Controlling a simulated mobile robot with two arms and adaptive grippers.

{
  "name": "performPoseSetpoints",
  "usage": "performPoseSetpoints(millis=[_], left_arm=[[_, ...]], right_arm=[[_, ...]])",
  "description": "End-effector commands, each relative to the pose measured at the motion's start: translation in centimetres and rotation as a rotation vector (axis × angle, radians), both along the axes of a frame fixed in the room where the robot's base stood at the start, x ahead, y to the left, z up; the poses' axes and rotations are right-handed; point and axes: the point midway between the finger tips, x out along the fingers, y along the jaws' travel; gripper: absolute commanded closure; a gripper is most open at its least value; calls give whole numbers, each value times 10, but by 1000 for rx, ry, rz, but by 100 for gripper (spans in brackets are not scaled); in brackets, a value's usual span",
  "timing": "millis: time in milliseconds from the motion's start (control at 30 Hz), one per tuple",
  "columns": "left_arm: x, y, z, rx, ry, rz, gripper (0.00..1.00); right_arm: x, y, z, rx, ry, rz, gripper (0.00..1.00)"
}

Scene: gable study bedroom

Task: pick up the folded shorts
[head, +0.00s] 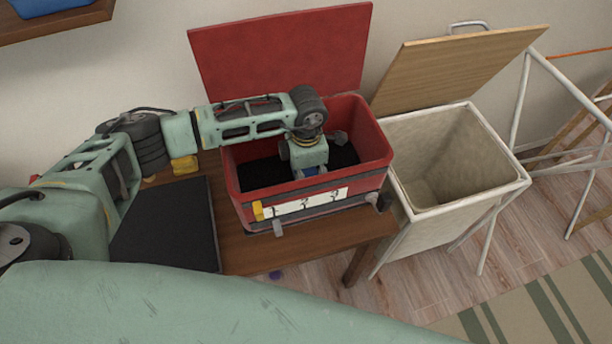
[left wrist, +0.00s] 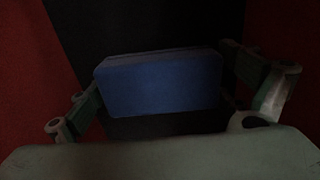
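The folded shorts (left wrist: 160,85) show in the left wrist view as a blue, neatly folded block, low in the dark inside of the red box. My left gripper (head: 309,175) points down inside the box. In the left wrist view its fingers stand spread, one on each side of the shorts; whether they touch the cloth is too dark to tell. The red box (head: 378,130) is open, its lid (head: 285,50) raised against the wall. My right gripper is not in view.
The box stands on a wooden bench (head: 245,258) beside a flat black panel (head: 165,222). A beige hamper (head: 425,205) with a raised wooden lid stands close on the right, and a white metal frame (head: 518,100) beyond it. A shelf (head: 55,22) juts out upper left.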

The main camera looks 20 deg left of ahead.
Motion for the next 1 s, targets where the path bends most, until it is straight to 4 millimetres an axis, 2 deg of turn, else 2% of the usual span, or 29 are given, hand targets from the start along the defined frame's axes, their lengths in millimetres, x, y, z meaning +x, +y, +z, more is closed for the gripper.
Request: performPoseSetpoints(millis=[33,300,667,867,1000], left_arm=[[0,0,0,0,0,0,13],[0,0,1,-1,-1,1,34],[1,0,8,-2,-2,2,35],[2,0,35,-1,-6,-1,35],[2,0,66,0,-6,-1,35]], right_arm=[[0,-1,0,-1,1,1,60],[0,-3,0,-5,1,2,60],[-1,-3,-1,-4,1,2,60],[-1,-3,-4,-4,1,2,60],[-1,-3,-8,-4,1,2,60]])
